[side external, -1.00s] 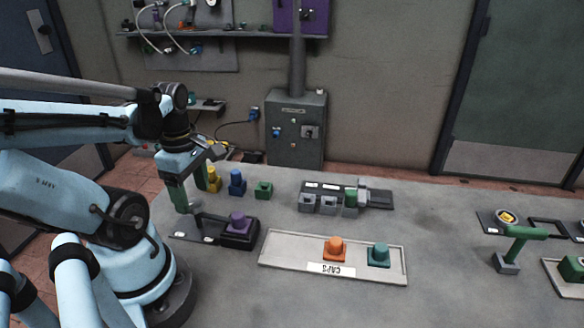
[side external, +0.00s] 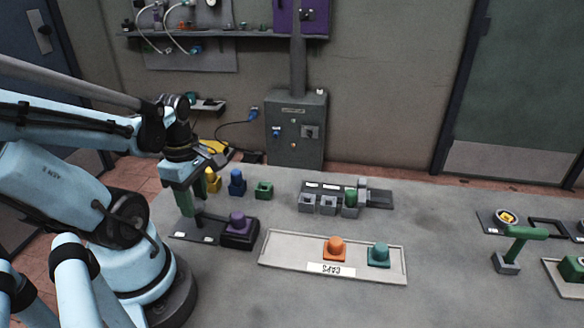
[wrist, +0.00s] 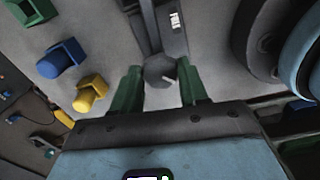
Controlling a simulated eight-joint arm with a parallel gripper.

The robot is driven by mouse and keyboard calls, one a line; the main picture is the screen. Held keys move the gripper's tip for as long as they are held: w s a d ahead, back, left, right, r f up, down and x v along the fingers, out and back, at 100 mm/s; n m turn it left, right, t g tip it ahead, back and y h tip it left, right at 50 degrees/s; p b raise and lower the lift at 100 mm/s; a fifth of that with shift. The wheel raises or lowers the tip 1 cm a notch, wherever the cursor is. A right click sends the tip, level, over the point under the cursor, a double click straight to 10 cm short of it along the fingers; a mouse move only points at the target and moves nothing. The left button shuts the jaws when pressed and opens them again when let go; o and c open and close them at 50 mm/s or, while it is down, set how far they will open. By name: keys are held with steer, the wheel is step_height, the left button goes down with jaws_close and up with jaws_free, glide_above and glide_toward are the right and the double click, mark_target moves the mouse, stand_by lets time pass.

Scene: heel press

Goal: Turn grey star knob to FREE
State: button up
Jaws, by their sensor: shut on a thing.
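The grey star knob (wrist: 160,70) sits between my two green fingers in the wrist view, with a short pale mark on its top. My gripper (wrist: 160,88) is shut on it. In the side view my gripper (side external: 188,212) points down over the dark base plate (side external: 186,237), and its fingers mostly hide the knob there. A white FREE label (wrist: 175,22) shows on the dark plate beyond the knob in the wrist view. The pale mark points to the lower right in that view, away from the label.
A purple cap (side external: 237,221) on a black block stands just right of the gripper. Yellow (side external: 213,181), blue (side external: 237,182) and green (side external: 264,189) pieces stand behind. A pale tray (side external: 290,262) holds orange and teal caps. The table's front middle is clear.

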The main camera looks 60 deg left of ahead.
jaws_close()
steer(key=shift+n, duration=0.3)
steer(key=n, duration=0.6)
steer(key=shift+n, duration=0.3)
steer(key=n, duration=0.4)
steer(key=shift+a+n, duration=0.1)
steer(key=shift+n, duration=2.5)
